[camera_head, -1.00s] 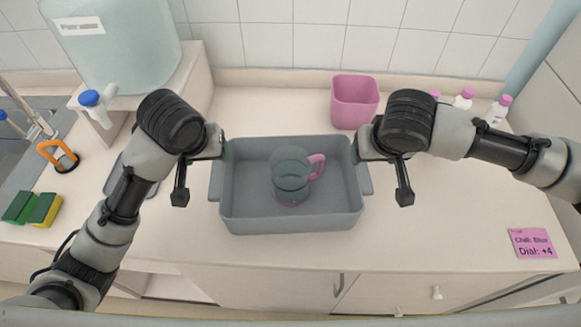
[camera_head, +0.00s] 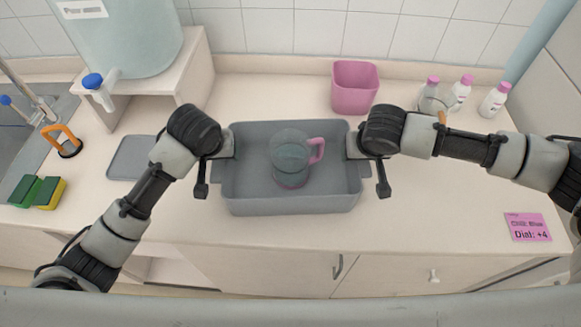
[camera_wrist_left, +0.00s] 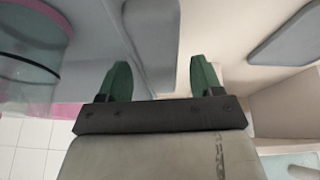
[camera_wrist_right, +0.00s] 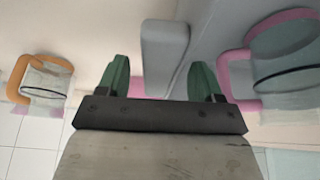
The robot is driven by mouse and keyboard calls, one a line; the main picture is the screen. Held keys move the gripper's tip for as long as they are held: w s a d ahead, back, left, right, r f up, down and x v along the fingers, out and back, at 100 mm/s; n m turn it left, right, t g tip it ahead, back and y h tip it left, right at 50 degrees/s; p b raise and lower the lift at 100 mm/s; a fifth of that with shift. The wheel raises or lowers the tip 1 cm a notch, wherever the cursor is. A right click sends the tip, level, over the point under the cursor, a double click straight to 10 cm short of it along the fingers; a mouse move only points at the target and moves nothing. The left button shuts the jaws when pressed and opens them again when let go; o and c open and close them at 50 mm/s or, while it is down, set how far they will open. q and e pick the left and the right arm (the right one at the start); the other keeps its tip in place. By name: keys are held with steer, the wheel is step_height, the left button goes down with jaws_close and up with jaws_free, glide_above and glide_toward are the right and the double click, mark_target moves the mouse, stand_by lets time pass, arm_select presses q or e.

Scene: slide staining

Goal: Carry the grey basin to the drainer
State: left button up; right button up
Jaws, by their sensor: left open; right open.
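The grey basin (camera_head: 290,203) stands on the counter, level, with a glass jug (camera_head: 291,155) with a pink handle inside it. My left gripper (camera_head: 226,146) is at its left end and my right gripper (camera_head: 354,146) at its right end. In the left wrist view the basin's grey end lip (camera_wrist_left: 152,45) lies between the open green fingers. In the right wrist view the lip (camera_wrist_right: 164,50) also lies between the open fingers. Whether the fingers touch it cannot be told. A flat grey tray (camera_head: 131,158), possibly the drainer, lies left of the basin.
A sink (camera_head: 22,140) is at far left, with sponges (camera_head: 38,191) and an orange-handled item (camera_head: 65,142) nearby. A tank (camera_head: 125,35) stands on a shelf. A pink bin (camera_head: 354,88) and bottles (camera_head: 461,88) stand behind. A pink note (camera_head: 528,227) lies at right.

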arm_select(q)
steer(key=shift+w+f, duration=0.2)
steer(key=shift+f, duration=0.25)
arm_select(e)
steer(key=shift+w+f, duration=0.2)
steer(key=shift+f, duration=0.2)
arm_select(q)
steer(key=shift+s, duration=0.1)
arm_select(e)
steer(key=shift+s, duration=0.1)
arm_select(q)
jaws_close()
arm_select(e)
jaws_close()
arm_select(q)
steer(key=shift+r, duration=0.15)
arm_select(e)
steer(key=shift+r, duration=0.1)
